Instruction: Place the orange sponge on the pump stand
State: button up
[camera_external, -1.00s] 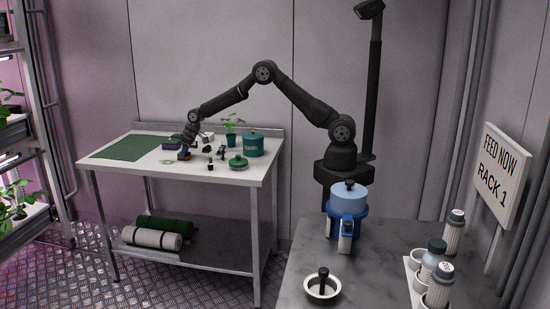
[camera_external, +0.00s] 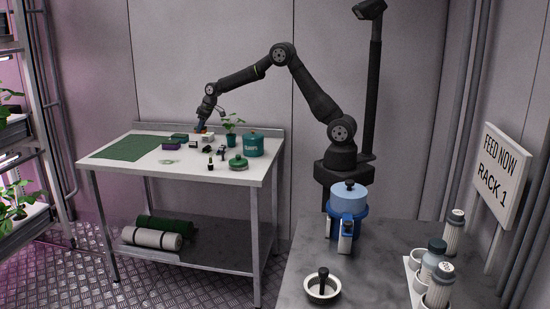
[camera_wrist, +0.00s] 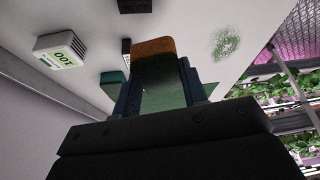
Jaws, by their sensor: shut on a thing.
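My gripper (camera_external: 202,125) is shut on the orange sponge (camera_wrist: 153,47), which shows orange on top and dark below between the fingers in the wrist view. In the external view the sponge (camera_external: 201,131) is a small orange spot under the fingertips, held above the back of the white table (camera_external: 220,174). I cannot tell for sure which thing is the pump stand. A blue holder (camera_external: 347,211) with a light blue lidded canister stands on the dark counter at the right.
A purple box (camera_external: 171,146), a white box (camera_external: 208,138), a potted plant (camera_external: 230,127), a teal canister (camera_external: 253,144) and a green lidded pot (camera_external: 238,162) stand near my gripper. A green mat (camera_external: 124,147) covers the table's left. A white bowl (camera_external: 322,289) sits on the counter.

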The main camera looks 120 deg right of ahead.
jog(key=w+a+n+y, duration=0.2)
jog(key=w+a+n, duration=0.3)
jog(key=w+a, duration=1.75)
jog(key=w+a+f+n+y, duration=0.1)
jog(key=w+a+n, duration=0.2)
jog(key=a, duration=1.6)
jog(key=w+a+n+y, duration=0.1)
jog(key=w+a+n, duration=0.25)
jog(key=a, duration=1.45)
jog(key=s+a+n+y, duration=0.1)
jog(key=s+a+n, duration=0.1)
jog(key=a, duration=1.6)
jog(key=n+g+y, duration=0.2)
jog(key=n, duration=0.5)
send_over(380, 289)
jog(key=d, duration=0.1)
notch_tip(380, 289, down, 3)
jog(key=f, duration=0.4)
jog(key=shift+s+d+f, duration=0.1)
jog(key=shift+s+f, duration=0.05)
jog(key=shift+s, duration=0.05)
jog(key=shift+f, duration=2.2)
jog(key=shift+f, duration=0.1)
